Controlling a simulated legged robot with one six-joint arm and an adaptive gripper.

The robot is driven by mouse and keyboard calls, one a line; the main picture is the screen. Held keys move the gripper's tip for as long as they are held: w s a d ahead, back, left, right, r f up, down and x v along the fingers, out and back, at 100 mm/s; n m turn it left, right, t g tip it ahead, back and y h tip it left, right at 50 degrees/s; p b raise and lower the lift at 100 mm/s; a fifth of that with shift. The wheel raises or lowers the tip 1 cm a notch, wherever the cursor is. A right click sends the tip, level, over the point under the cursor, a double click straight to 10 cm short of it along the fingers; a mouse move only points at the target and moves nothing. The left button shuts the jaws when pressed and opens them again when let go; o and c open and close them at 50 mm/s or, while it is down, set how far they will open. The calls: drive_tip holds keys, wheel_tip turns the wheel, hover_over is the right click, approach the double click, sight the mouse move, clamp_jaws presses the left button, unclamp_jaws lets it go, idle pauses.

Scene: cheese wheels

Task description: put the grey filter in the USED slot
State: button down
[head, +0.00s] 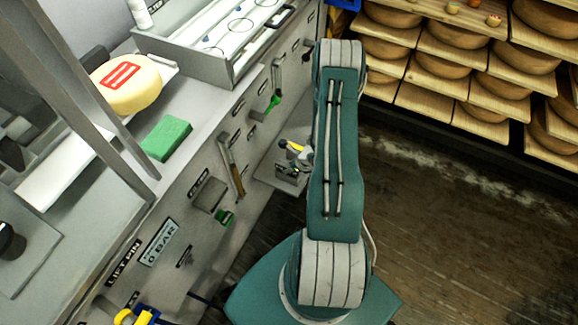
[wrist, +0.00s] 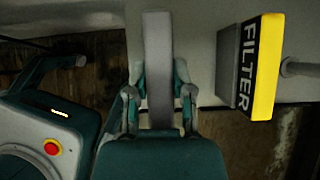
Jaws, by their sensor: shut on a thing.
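In the wrist view my gripper (wrist: 160,100) is shut on a long plain grey slab, which looks like the grey filter (wrist: 158,50). The slab stands upright in the picture between the two fingers, its far end against a pale wall. In the head view my gripper is mostly hidden behind my teal arm, beside the cabinet front. A grey box (head: 208,194) is fixed to the cabinet front under a small label too small to read. I cannot make out which slot is marked USED.
A grey block with a yellow and black FILTER face (wrist: 262,68) sits right of my gripper, with a pale rod beside it. The counter bears a cheese wheel (head: 126,85) and a green block (head: 166,138). Cheese shelves (head: 455,115) stand at right; the floor before them is clear.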

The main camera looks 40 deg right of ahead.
drive_tip(key=shift+f, duration=0.55)
drive_tip(key=shift+c, duration=2.1)
unclamp_jaws()
drive_tip(key=v, duration=1.2)
drive_tip(key=shift+w, duration=0.1)
